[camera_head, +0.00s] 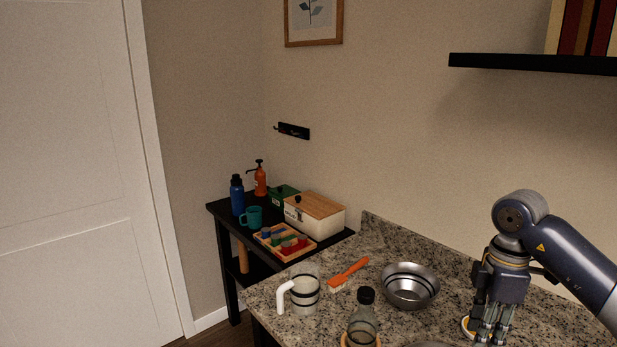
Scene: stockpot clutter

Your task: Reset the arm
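My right arm comes in from the right edge, with its gripper (488,325) pointing down over the right part of the granite counter (340,260). The fingers reach down beside a small round yellow-and-white item (467,326), partly hidden behind them. I cannot tell whether the fingers hold anything. My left gripper is not in view.
On the counter are a steel bowl (410,286), an orange brush (349,273), a white-handled jug (303,293) and a dark-capped bottle (363,322). A black side table (340,237) holds several items. A black shelf (530,64) juts out above my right arm.

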